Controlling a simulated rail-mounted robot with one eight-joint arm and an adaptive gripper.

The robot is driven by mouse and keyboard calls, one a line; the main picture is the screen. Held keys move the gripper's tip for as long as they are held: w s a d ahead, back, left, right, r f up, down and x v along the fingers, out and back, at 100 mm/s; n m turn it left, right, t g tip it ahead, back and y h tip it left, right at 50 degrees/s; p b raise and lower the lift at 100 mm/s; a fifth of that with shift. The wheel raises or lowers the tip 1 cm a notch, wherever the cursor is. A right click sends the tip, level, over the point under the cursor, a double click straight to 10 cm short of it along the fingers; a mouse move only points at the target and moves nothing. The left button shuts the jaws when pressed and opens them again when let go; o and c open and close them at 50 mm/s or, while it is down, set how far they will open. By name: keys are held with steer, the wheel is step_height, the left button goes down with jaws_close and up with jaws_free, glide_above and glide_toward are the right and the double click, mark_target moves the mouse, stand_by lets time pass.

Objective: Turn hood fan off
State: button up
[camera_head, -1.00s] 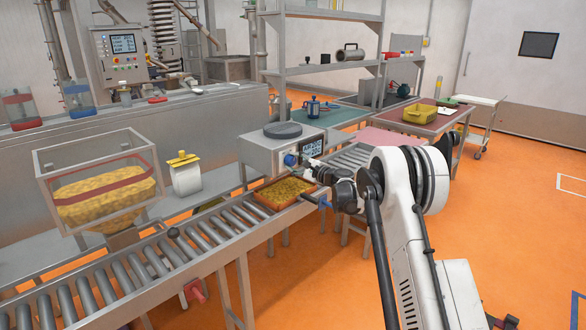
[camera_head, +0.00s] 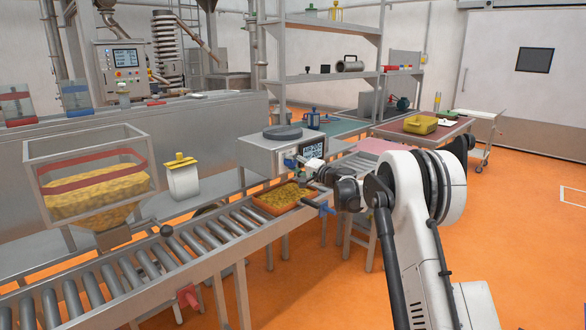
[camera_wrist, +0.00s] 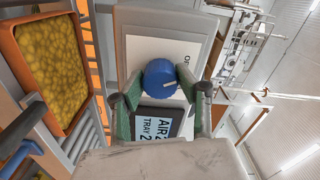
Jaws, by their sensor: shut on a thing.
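A metal box (camera_head: 258,158) with a round dark top and a small screen (camera_head: 313,150) stands beside the roller conveyor. A blue knob (camera_wrist: 161,78) with a light pointer line sits on the box's front panel, beside the screen reading AIR and TRAY. The pointer line aims right and slightly down in the wrist view. My gripper (camera_wrist: 155,90) has its green fingers on both sides of the knob and is shut on it. In the head view my wrist and the gripper (camera_head: 298,164) cover part of the panel and most of the knob.
An orange tray of yellow pieces (camera_head: 282,197) lies on the conveyor (camera_head: 160,262) just below the box; it also shows at left in the wrist view (camera_wrist: 48,70). A blue handle (camera_head: 326,209) sticks out near the tray. Orange floor is open at right.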

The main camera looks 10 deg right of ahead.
steer(key=shift+n, duration=0.4)
steer(key=o, duration=1.1)
steer(key=shift+o, duration=0.2)
steer(key=v, duration=1.2)
